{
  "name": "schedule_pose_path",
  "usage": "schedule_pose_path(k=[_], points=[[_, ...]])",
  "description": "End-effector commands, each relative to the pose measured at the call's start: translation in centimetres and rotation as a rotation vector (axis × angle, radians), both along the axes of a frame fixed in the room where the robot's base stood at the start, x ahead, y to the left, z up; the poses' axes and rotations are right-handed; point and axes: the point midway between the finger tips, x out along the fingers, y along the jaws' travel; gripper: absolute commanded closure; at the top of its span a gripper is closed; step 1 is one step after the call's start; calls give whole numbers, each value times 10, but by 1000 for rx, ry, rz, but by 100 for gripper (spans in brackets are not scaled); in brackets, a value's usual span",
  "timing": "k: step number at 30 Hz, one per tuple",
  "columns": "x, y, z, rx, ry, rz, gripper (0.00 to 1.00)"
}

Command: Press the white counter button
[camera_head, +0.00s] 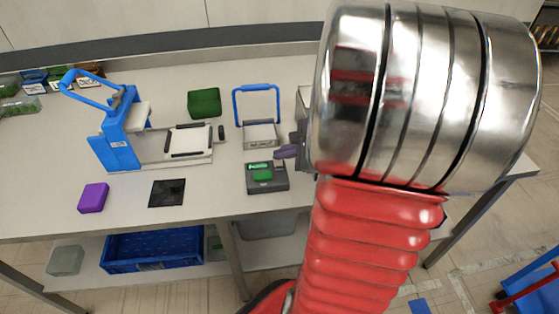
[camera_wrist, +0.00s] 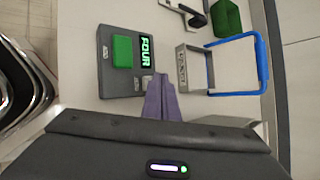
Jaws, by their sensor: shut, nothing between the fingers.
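The counter (camera_head: 267,187) is a dark grey box on the table, with a large green block or key (camera_head: 263,175) and a lit green display. In the wrist view the counter (camera_wrist: 117,84) shows the display (camera_wrist: 147,50) reading "FOUR". A small whitish button (camera_wrist: 147,83) sits on the counter below the display, close beside my fingertips. My gripper (camera_head: 287,152) is shut and empty, its purple fingers at the counter's far right corner. In the wrist view my gripper (camera_wrist: 161,84) points at the button's edge; I cannot tell whether they touch.
A small tray with a blue handle (camera_head: 256,88) stands behind the counter. A blue press-like device (camera_head: 122,130), a green block (camera_head: 204,103), a black plate (camera_head: 167,193) and a purple block (camera_head: 93,198) lie to the left.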

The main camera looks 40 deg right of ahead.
Motion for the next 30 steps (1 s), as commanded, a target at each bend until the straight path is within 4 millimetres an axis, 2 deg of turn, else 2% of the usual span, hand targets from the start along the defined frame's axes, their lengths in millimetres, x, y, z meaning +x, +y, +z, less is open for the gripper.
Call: schedule_pose_path(k=[30], points=[[0,1,-8,0,0,2,100]])
